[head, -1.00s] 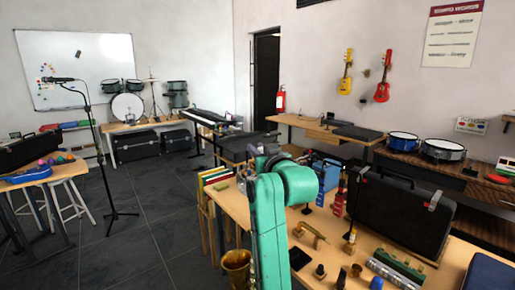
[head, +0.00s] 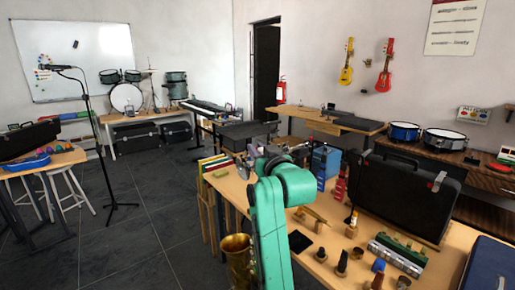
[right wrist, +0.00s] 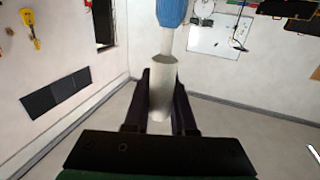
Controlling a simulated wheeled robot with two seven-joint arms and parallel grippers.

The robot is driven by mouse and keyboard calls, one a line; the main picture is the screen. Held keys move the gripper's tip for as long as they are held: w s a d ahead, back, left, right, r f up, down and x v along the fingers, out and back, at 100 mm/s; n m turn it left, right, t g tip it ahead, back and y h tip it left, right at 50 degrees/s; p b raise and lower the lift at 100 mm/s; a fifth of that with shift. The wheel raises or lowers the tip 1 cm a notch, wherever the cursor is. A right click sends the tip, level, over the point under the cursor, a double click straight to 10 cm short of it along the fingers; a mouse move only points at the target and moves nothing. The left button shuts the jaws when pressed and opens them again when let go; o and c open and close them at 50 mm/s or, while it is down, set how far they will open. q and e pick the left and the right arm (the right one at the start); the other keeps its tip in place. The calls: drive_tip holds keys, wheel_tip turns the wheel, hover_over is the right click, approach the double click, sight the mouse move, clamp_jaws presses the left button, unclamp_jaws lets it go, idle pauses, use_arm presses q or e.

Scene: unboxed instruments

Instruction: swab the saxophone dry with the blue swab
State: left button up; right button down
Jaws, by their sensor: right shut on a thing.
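The brass saxophone (head: 238,262) shows at the bottom middle of the head view, beside the table's near left side. My green right arm stands just right of it and hides part of it. My right gripper (right wrist: 162,88) is shut on the pale handle of the blue swab. The blue swab (right wrist: 172,12) points away from the gripper, and its blue end is cut off by the top edge of the right wrist view. In the head view, the gripper is small and partly behind my arm, apart from the saxophone's bell. My left gripper is out of view.
The wooden table (head: 330,222) holds a black case (head: 400,197), a blue case (head: 490,268) and several small parts. A microphone stand (head: 92,130) stands at left. The dark floor (head: 150,225) left of the saxophone is clear.

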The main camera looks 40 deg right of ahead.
wheel_tip(320, 180, down, 6)
drive_tip(key=b, duration=0.3)
drive_tip(key=shift+r+b, duration=0.1)
drive_tip(key=shift+b, duration=0.25)
drive_tip(key=shift+r, duration=0.1)
wheel_tip(320, 180, up, 10)
drive_tip(key=p, duration=1)
wheel_tip(320, 180, up, 12)
drive_tip(key=p, duration=1.1)
drive_tip(key=shift+p, duration=0.3)
